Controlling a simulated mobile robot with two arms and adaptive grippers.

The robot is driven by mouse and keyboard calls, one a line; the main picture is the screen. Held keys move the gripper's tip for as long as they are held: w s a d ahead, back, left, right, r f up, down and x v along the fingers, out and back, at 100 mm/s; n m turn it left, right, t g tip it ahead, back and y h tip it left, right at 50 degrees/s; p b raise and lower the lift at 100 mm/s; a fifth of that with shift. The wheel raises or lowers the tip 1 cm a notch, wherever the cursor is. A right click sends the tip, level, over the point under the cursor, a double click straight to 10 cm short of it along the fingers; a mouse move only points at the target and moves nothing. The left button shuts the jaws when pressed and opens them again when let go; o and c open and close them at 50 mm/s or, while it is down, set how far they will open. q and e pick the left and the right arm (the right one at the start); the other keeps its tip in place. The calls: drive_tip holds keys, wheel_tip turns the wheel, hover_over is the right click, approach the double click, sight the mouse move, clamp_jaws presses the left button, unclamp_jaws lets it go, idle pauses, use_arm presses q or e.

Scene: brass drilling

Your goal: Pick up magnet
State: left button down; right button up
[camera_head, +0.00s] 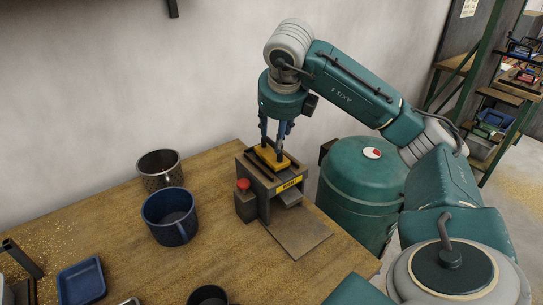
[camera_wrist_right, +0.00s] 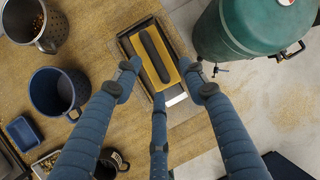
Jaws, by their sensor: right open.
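The magnet, a yellow block (camera_head: 268,158) with a dark handle bar along its top, sits on top of a grey machine (camera_head: 262,185) with a yellow label. In the right wrist view the magnet (camera_wrist_right: 154,57) lies between my spread fingers. My right gripper (camera_head: 276,140) points straight down just above the magnet in the head view, and its fingers are apart. In the right wrist view the gripper (camera_wrist_right: 159,74) has a finger on each side of the magnet and one below it. Whether any finger touches it is unclear. My left gripper is not in view.
A perforated metal pot (camera_head: 160,171) and a blue pot (camera_head: 171,217) stand left of the machine on the wooden table (camera_head: 225,262). A red button (camera_head: 243,184) is at the machine's left. A blue tray (camera_head: 81,282) lies front left. A green tank (camera_head: 358,185) stands right of the table.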

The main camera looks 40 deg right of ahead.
sight(272, 145)
drive_tip(key=x, duration=0.1)
drive_tip(key=p+x, duration=0.1)
drive_tip(key=x, duration=0.3)
drive_tip(key=shift+w+a+r, duration=0.15)
drive_tip(key=shift+w+a, duration=0.15)
drive_tip(key=shift+w, duration=0.05)
clamp_jaws()
drive_tip(key=shift+r, duration=0.15)
